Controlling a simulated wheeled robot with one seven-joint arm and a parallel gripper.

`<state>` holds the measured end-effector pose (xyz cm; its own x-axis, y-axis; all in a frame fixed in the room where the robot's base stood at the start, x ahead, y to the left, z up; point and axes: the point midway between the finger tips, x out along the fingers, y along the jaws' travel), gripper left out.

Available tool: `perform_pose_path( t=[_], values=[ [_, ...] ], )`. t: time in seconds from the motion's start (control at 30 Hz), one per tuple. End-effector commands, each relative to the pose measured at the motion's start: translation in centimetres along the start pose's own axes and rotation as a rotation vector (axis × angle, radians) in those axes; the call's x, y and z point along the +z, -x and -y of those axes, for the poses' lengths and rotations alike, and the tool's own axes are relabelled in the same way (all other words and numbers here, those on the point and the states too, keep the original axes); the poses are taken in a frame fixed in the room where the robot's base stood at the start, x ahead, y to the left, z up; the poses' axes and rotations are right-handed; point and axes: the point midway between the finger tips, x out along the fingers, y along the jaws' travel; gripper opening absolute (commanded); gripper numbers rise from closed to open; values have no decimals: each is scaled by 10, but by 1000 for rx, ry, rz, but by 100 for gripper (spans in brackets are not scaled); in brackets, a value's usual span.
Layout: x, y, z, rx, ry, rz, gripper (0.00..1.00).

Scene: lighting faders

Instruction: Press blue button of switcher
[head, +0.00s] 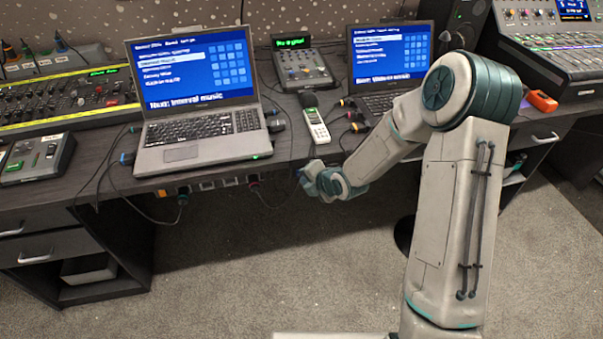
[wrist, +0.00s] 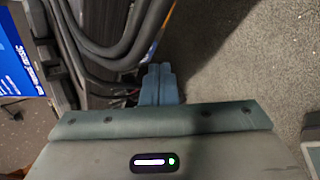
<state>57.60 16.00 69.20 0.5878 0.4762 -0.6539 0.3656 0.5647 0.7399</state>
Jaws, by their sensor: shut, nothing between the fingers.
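I cannot tell for sure which device is the switcher. A small grey box with a green display (head: 302,64) stands at the back of the desk between two laptops. Another small grey box with green-lit keys (head: 36,158) lies at the desk's left front. No blue button can be made out on either. My gripper (head: 306,178) is at the desk's front edge, low and right of the left laptop, apart from both boxes. Its fingers are together and empty in the wrist view (wrist: 159,70), over cables and the desk's edge.
The left laptop (head: 195,127) and right laptop (head: 389,60) flank a white handheld device (head: 316,124). Cables hang along the desk's front edge. A mixing console (head: 555,45) is at the right, an orange object (head: 541,101) before it. The carpet (head: 240,270) is clear.

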Motion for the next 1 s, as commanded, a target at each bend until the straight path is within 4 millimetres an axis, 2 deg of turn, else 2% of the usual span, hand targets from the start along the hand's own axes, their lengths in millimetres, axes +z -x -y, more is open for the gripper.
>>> perform_pose_path(
  t=[0.7,1.0],
  values=[
    [0,0,0,0,0,0,0],
    [4,-6,-4,1,1,0,0]
  ],
)
